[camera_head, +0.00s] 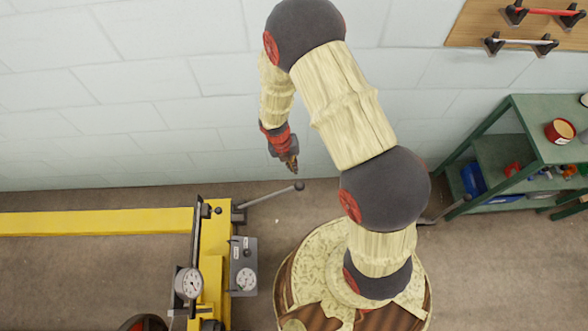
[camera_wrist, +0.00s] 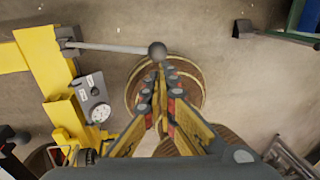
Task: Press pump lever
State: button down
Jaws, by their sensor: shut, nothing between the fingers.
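The pump lever (camera_head: 270,194) is a thin grey rod with a dark ball knob at its free end. It sticks out to the right from the yellow press frame (camera_head: 215,265). My gripper (camera_head: 293,168) is shut and empty, pointing down just above the knob in the head view. In the wrist view the lever (camera_wrist: 110,47) runs from the yellow frame to its knob (camera_wrist: 157,50), which lies just beyond my fingertips (camera_wrist: 158,68). I cannot tell whether the fingertips touch the knob; a small gap shows in the head view.
A grey box with a dial (camera_head: 244,266) and a round gauge (camera_head: 189,283) sit on the press. A yellow beam (camera_head: 95,222) extends left. A green shelf (camera_head: 525,150) with a red cup (camera_head: 560,131) stands at right. A pale block wall (camera_head: 130,100) is behind.

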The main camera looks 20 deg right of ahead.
aim_at(301, 183)
jog(key=b+x, duration=0.5)
jog(key=x, duration=0.7)
jog(key=shift+s+d, duration=0.1)
